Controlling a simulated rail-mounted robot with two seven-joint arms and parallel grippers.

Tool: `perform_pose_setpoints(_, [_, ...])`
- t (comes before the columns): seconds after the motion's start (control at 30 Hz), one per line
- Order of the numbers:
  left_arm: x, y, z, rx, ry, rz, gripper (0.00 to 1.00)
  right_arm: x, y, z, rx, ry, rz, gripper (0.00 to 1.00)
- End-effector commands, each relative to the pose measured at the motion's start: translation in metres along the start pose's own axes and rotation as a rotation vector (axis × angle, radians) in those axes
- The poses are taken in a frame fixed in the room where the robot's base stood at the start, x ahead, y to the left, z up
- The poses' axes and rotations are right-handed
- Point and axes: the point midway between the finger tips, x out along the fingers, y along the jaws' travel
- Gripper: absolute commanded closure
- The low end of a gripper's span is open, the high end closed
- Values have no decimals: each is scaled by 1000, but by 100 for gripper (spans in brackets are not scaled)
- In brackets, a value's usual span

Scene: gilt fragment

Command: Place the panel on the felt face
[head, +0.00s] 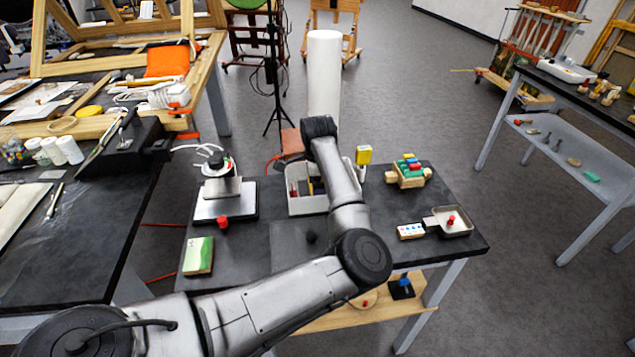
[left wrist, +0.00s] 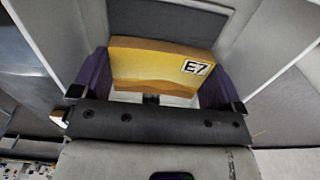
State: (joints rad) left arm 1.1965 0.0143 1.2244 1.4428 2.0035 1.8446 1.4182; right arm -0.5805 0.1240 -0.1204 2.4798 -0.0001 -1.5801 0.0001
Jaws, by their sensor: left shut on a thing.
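In the left wrist view, a golden-yellow panel (left wrist: 150,64) with a white label reading "E7" sits between the two dark purple fingers of my left gripper (left wrist: 157,82). The gripper is shut on it. Pale grey walls rise on both sides of the panel, with a darker surface beyond. In the head view my left arm reaches over the grey bin (head: 309,206) on the dark table; its gripper and the panel are hidden behind the arm. I cannot tell which surface is the felt face. My right gripper is in neither view.

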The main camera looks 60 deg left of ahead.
Motion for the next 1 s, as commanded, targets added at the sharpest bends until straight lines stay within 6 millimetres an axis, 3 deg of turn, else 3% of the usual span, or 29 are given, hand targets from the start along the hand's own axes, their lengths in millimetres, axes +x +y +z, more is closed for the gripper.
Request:
perform_pose_setpoints(0.07, [4, 0, 0, 0, 1, 0, 31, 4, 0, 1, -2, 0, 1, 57])
perform_pose_setpoints(0.1, [3, 0, 0, 1, 1, 0, 5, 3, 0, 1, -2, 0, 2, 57])
perform_pose_setpoints(0.17, [3, 0, 0, 1, 0, 0, 0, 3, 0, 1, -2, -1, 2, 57])
perform_pose_setpoints(0.53, [-7, 0, 0, 0, 0, -1, 0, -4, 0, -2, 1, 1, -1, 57])
perform_pose_setpoints(1.0, [-91, 0, -1, 0, 2, -1, 0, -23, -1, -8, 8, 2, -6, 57])
